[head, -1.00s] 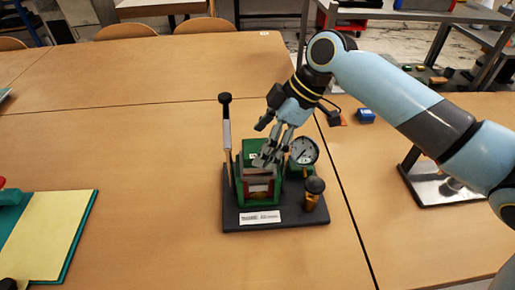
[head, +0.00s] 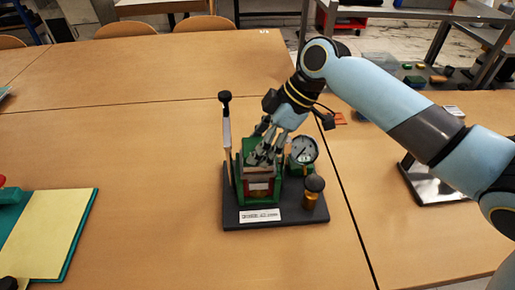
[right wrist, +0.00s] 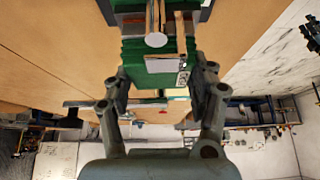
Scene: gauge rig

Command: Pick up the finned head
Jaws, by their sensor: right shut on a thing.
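The gauge rig stands upright on a dark base plate (head: 235,217) in the middle of the table. Its green finned head (head: 248,147) is at the top of the green body, partly hidden by my fingers. In the right wrist view the finned head (right wrist: 135,52) shows ridged green sides close ahead of the fingers. My right gripper (head: 259,156) reaches down from the upper right and is shut on the finned head; it also shows in the right wrist view (right wrist: 160,88). The head still sits at the rig. My left gripper is not in view.
On the rig, a black-knobbed lever (head: 226,130) rises at the left. A round gauge (head: 304,150) and a brass post with a black knob (head: 314,191) stand at the right. A yellow-topped green board (head: 50,235) lies at the left. The table between is clear.

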